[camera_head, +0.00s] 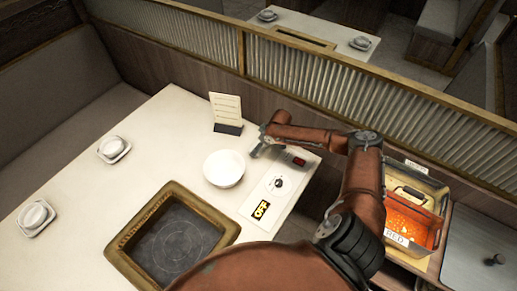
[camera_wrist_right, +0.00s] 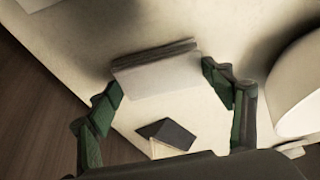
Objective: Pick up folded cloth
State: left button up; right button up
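The folded cloth (camera_wrist_right: 158,75) is a pale grey-white flat stack in the right wrist view, with layered edges along its upper side. It lies on the cream table between the fingertips of my right gripper (camera_wrist_right: 162,84). The green-padded fingers are spread wide, one at each end of the cloth, and I see no clear grip on it. In the head view my right gripper (camera_head: 260,144) is over the table between the menu stand and the control panel. I cannot make out the cloth there; the gripper and arm probably cover it. My left gripper is not in view.
A white bowl (camera_head: 224,169) stands close to the gripper, and a menu stand (camera_head: 226,107) stands behind-left. A control panel (camera_head: 267,198) and a framed grill (camera_head: 178,245) are nearer. A glowing orange basket (camera_head: 412,218) is at right. The table's left part holds stacked dishes (camera_head: 113,147).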

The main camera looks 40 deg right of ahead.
jog(key=c, duration=0.6)
jog(key=shift+o, duration=0.2)
jog(key=shift+r, duration=0.15)
jog(key=shift+r, duration=0.2)
notch_tip(320, 180, up, 2)
jog(key=shift+r, duration=0.1)
jog(key=s+r, duration=0.1)
jog(key=s+a+r+p, duration=0.1)
jog(key=r, duration=0.1)
jog(key=s+a+r, duration=0.1)
jog(key=r, duration=0.1)
jog(key=shift+s+a+r, duration=0.1)
jog(key=shift+a+r, duration=0.05)
jog(key=shift+a, duration=0.1)
jog(key=s+a+r+p, duration=0.1)
jog(key=s+a+r, duration=0.4)
jog(key=s+a, duration=0.1)
jog(key=shift+s+a, duration=0.25)
jog(key=shift+s, duration=0.5)
